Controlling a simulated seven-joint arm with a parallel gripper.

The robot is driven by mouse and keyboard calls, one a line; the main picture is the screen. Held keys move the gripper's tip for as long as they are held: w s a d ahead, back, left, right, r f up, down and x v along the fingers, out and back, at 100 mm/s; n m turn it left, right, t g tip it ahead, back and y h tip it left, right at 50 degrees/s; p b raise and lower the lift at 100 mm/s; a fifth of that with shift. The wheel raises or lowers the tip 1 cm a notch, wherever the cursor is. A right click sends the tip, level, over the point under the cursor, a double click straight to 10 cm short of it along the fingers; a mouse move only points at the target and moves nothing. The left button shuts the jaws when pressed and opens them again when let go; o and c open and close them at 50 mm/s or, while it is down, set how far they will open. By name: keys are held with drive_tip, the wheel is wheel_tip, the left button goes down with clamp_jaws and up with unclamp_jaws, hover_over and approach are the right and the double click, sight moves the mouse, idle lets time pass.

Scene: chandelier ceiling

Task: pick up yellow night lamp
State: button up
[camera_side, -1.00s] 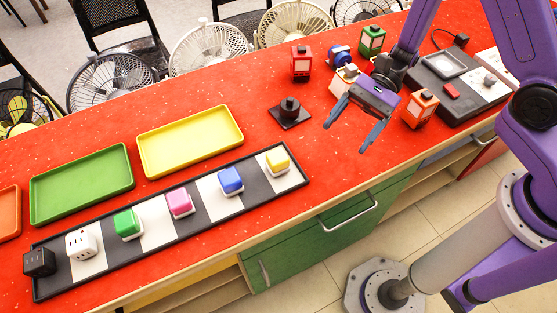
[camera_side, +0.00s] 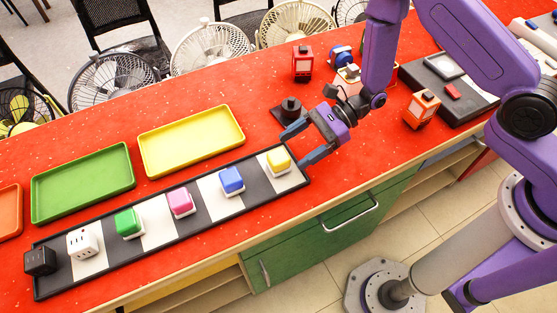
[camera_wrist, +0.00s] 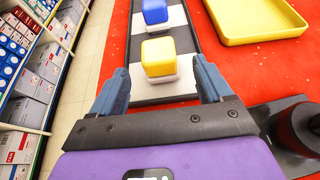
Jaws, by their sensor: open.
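The yellow night lamp (camera_side: 278,159) is a small rounded yellow cube on a white base. It stands at the right end of the black and white striped strip (camera_side: 99,265). In the wrist view the yellow night lamp (camera_wrist: 158,58) is just ahead, centred between the fingers. My gripper (camera_side: 296,147) is open and empty, with its fingertips just right of the lamp and apart from it. In the wrist view my gripper (camera_wrist: 161,85) shows both fingers spread wide.
A blue lamp (camera_side: 231,180) is beside the yellow one, with several more cubes further left. Yellow (camera_side: 191,141) and green (camera_side: 82,182) trays lie behind the strip. Lanterns stand at the back right.

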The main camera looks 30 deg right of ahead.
sight(270, 167)
drive_tip(key=shift+x, duration=3.9)
drive_tip(key=shift+d+f, duration=0.1)
drive_tip(key=shift+f, duration=0.1)
drive_tip(key=shift+c, duration=0.4)
drive_tip(key=c, duration=1)
